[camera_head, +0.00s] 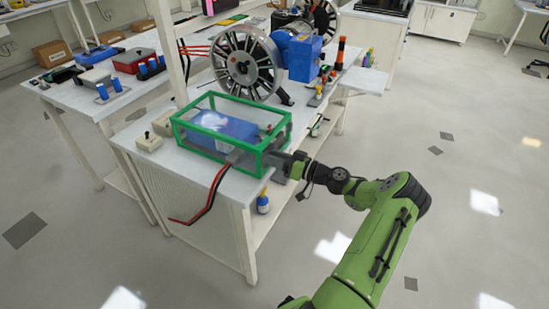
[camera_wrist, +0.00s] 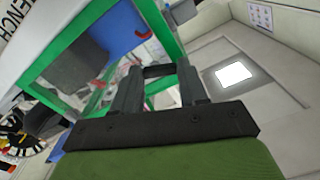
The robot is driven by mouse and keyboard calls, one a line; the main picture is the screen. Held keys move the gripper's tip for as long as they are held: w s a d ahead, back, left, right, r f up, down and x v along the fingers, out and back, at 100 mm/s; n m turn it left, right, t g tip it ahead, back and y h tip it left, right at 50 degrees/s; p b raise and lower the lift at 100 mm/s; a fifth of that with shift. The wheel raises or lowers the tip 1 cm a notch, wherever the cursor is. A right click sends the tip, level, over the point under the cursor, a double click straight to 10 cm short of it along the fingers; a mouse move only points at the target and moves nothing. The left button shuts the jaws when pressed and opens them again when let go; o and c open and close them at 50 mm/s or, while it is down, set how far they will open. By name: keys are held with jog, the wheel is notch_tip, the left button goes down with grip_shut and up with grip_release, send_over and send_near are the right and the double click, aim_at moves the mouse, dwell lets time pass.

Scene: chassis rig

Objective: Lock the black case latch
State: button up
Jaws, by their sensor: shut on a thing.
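A case with a green frame and clear panels (camera_head: 196,139) stands on the near end of the workbench, with a blue block (camera_head: 228,126) inside. My gripper (camera_head: 283,160) is at the case's right side, near its front corner. In the wrist view, my gripper's two dark fingers (camera_wrist: 160,74) reach to the green frame (camera_wrist: 103,22). A small black piece (camera_wrist: 158,71) lies between the fingertips; it looks like the latch, and the fingers are shut on it. The fingers hide much of it, so I cannot tell its exact position. A grey block (camera_wrist: 78,62) shows beside it.
Red and black cables (camera_head: 208,191) hang off the bench's front edge. A spoked wheel (camera_head: 246,62) and a blue unit (camera_head: 305,59) stand behind the case. A small beige box (camera_head: 149,143) is at left. The floor right of the bench is clear.

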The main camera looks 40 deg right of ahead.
jog(key=m+p, duration=0.1)
jog(key=m, duration=0.3)
jog(key=m+p, duration=0.1)
jog(key=m, duration=0.4)
jog(key=m+p, duration=0.1)
jog(key=m, duration=0.3)
jog(key=shift+w+d+r+m, duration=0.1)
jog(key=shift+d+r+m, duration=0.1)
jog(key=shift+d+m, duration=0.1)
dwell(0.4)
jog(key=o, duration=1.1)
jog(key=shift+c, duration=0.2)
jog(key=p+v, duration=0.1)
jog(key=v, duration=1.4)
jog(key=shift+s, duration=0.4)
jog(key=shift+d, duration=0.1)
